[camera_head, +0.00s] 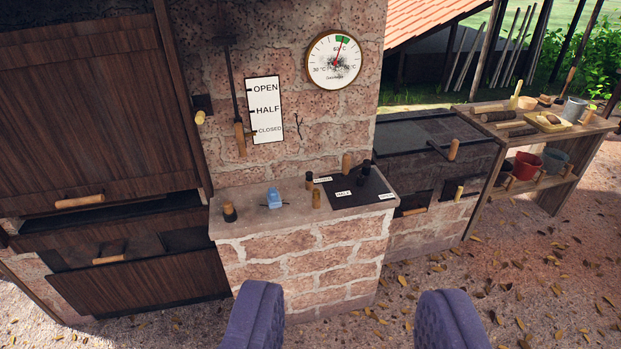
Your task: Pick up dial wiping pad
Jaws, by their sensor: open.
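A small light-blue object (273,197), which looks like the dial wiping pad, rests on the stone ledge (245,222) of the brick pier. A thin dark piece shows at its base. The round dial (334,60) is on the brick wall above, its face smudged dark around the middle. My gripper (351,292) shows as two purple fingers at the bottom edge, wide apart, with nothing between them. It is well short of the ledge, and the blue object lies ahead and slightly left of its middle.
A dark wooden-handled piece (229,212) stands left of the blue object. Several small pegs stand to its right, around a dark labelled board (358,189). A rod with a wooden handle (239,138) hangs above. A wooden shelf (560,135) with pots is at right. Leaf-strewn ground is open in front.

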